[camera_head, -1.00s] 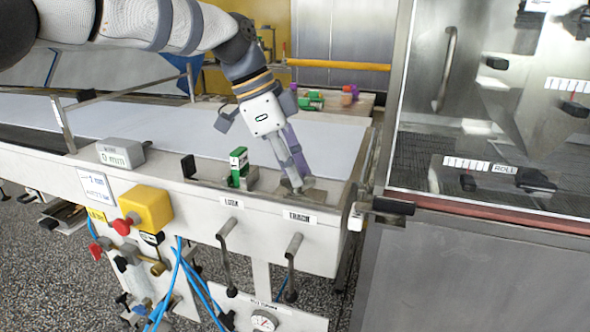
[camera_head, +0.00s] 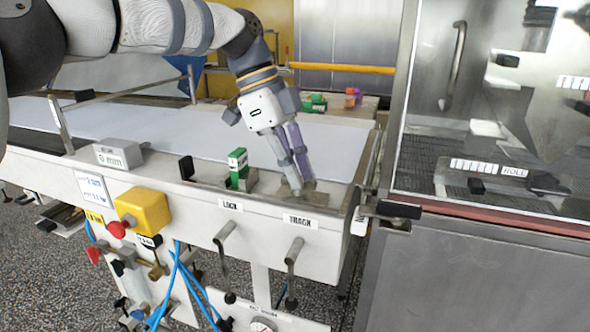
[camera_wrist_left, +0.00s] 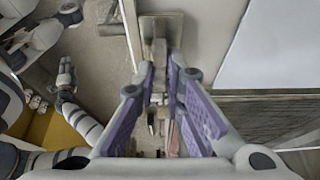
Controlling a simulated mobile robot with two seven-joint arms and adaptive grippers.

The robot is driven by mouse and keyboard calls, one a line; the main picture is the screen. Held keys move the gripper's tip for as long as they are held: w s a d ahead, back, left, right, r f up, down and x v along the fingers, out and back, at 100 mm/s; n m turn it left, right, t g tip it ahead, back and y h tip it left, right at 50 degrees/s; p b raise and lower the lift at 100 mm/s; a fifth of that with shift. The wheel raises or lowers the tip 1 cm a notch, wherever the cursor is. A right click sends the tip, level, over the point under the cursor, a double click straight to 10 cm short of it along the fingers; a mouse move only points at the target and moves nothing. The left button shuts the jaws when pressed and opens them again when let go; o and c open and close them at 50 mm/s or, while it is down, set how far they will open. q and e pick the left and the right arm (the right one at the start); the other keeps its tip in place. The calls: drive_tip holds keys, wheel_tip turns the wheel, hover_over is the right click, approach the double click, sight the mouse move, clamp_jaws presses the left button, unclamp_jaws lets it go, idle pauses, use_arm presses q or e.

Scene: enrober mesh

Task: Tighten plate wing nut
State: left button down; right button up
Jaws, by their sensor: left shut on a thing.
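My left gripper (camera_head: 295,189) reaches down onto a small metal plate (camera_head: 319,199) on the conveyor's front rail, above the TRACK label (camera_head: 300,221). Its fingers are shut on a small part at the plate, taken to be the wing nut, which they mostly hide. In the left wrist view the purple-padded fingers (camera_wrist_left: 160,72) close around this narrow part, and the grey plate (camera_wrist_left: 172,24) shows beyond the tips. An arm, likely my right one, shows small at the left of the left wrist view; its gripper state is unclear.
A green block (camera_head: 237,160) stands on the rail left of the gripper. A white belt (camera_head: 200,133) runs behind it. The steel cabinet (camera_head: 480,265) stands close on the right. Two handles (camera_head: 292,258) and a yellow box with a red button (camera_head: 146,211) are on the front.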

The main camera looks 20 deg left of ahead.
use_arm(q)
drive_tip(key=shift+f, duration=0.1)
drive_tip(key=c, duration=1.7)
unclamp_jaws()
drive_tip(key=shift+v, duration=6.05)
